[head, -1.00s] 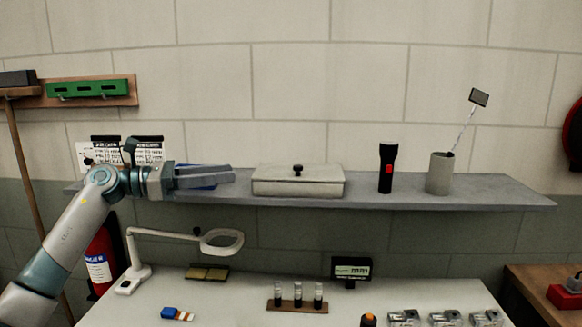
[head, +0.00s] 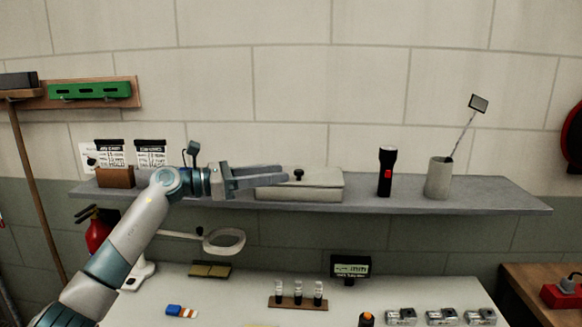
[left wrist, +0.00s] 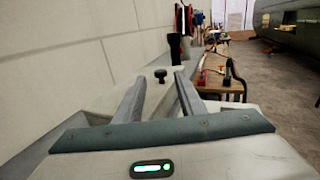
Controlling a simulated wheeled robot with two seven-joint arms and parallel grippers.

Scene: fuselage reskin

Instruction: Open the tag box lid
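The tag box (head: 318,190) is a low off-white box on the grey wall shelf. Its lid (head: 325,175) is down on it, with a small black knob (head: 299,175) on top. The box and the knob (left wrist: 160,75) also show in the left wrist view. My left gripper (head: 283,181) reaches in from the left with its fingers in front of the left part of the box. In the left wrist view its two fingers (left wrist: 158,90) are spread, with the knob beyond them in the gap. Nothing is between the fingertips. My right gripper is not in view.
On the shelf (head: 480,197) a black flashlight (head: 386,172) and a grey cup (head: 438,178) with a mirror stick stand right of the box. A brown holder with cards (head: 116,176) stands left. Below, the workbench (head: 230,300) holds a magnifier lamp (head: 222,241) and vials (head: 298,295).

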